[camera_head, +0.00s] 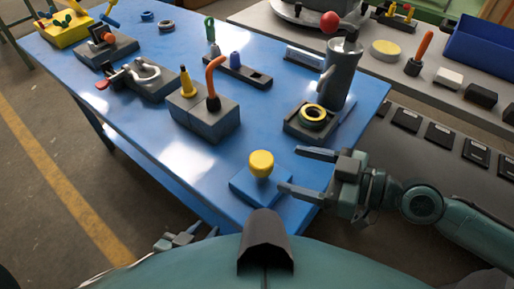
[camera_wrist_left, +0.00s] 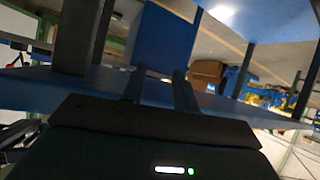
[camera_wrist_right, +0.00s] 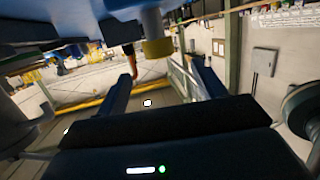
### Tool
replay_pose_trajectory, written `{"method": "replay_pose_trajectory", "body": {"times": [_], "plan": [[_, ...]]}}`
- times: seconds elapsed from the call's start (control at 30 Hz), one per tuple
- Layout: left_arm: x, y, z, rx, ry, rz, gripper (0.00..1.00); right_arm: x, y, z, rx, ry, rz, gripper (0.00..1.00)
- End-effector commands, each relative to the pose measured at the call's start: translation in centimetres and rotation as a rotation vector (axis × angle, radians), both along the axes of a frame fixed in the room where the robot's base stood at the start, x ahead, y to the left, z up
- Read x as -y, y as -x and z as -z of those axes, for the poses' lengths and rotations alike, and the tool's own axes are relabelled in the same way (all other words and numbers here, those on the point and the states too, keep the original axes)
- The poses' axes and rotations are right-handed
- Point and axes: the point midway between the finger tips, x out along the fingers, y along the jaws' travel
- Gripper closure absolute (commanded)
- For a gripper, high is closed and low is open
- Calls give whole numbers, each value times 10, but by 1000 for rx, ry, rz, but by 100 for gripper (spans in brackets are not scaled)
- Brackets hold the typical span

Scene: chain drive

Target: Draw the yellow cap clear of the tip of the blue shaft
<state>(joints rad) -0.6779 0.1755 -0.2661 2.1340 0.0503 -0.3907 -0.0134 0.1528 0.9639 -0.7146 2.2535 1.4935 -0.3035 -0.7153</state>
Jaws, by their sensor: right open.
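The yellow cap (camera_head: 261,163) sits upright over a blue square base (camera_head: 244,186) near the table's front edge. The blue shaft is hidden under it in the head view. In the right wrist view, the yellow cap (camera_wrist_right: 157,48) shows upside down on the blue shaft (camera_wrist_right: 152,22). My right gripper (camera_head: 291,170) is open and empty, its fingers pointing left just to the right of the cap, apart from it. My left gripper (camera_head: 180,240) is low by the table's front edge, away from the cap. Its fingers stand apart with nothing seen between them in the left wrist view (camera_wrist_left: 158,85).
A grey block with an orange hooked rod (camera_head: 215,82) stands behind the cap on the blue table (camera_head: 180,160). A grey holder with a yellow ring (camera_head: 313,114) and a tall grey cylinder (camera_head: 341,75) stand behind my right gripper. The table left of the cap is clear.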

Motion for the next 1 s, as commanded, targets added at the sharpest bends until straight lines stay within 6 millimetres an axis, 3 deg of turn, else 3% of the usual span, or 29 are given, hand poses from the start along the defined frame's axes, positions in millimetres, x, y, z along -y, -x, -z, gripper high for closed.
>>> {"method": "replay_pose_trajectory", "body": {"times": [0.13,0.5,0.7,1.0], "plan": [[-3,2,-13,-8,-31,6,70,-23,-10,-2,1,-4,-1,31],[-17,3,-13,-50,-60,-20,70,-74,-35,14,0,-1,1,31],[-16,4,-11,-64,-57,-29,70,-87,-40,19,0,0,0,31],[-17,4,-10,-66,-57,-30,70,-89,-41,20,0,1,0,31]]}}
